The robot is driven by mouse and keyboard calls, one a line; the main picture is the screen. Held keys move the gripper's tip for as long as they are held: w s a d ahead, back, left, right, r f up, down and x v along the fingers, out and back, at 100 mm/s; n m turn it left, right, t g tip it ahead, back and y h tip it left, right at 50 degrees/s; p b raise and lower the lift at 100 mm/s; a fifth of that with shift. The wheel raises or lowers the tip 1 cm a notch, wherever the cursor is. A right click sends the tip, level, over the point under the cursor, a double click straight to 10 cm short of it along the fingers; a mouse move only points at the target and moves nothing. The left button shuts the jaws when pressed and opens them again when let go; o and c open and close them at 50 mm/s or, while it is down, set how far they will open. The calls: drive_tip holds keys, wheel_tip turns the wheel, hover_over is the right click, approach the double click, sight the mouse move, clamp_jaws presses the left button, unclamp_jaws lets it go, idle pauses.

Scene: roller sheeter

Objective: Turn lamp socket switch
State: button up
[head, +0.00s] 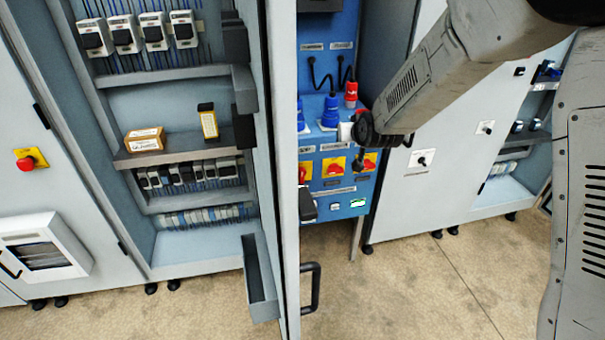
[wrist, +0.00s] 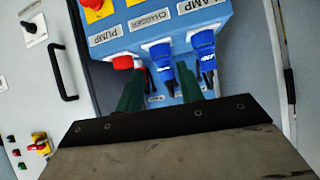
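The blue socket panel (head: 345,205) stands in the middle of the head view, partly hidden by my arm. The lamp switch (head: 303,173) is the leftmost of its red-on-yellow rotary switches, partly cut off by a cabinet edge. In the wrist view the panel appears upside down. The LAMP label (wrist: 203,7) is at the top right above a blue plug (wrist: 204,50); the lamp switch is out of that view. My gripper (wrist: 161,82) is open and empty, its green fingers apart with the CHARGER plug (wrist: 161,58) seen between them. Contact cannot be told.
The charger switch (head: 333,167) and pump switch (head: 370,162) sit right of the lamp switch. A cabinet edge with a black handle (head: 311,288) stands close on the panel's left. A red plug (head: 351,93) rises on the right. The floor (head: 410,290) in front is clear.

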drive_tip(key=w+a+f+t+y, duration=0.1)
drive_tip(key=w+a+f, duration=0.2)
drive_tip(key=f, duration=0.3)
drive_tip(key=w+a+f+t, duration=0.2)
drive_tip(key=a+f, duration=0.2)
drive_tip(key=f, duration=0.1)
drive_tip(key=n+t+y, duration=0.1)
drive_tip(key=t, duration=0.2)
approach(302, 172)
drive_tip(key=w, duration=0.2)
drive_tip(key=x, duration=0.7)
drive_tip(key=shift+w+a, duration=0.2)
drive_tip(key=shift+a, duration=0.1)
clamp_jaws()
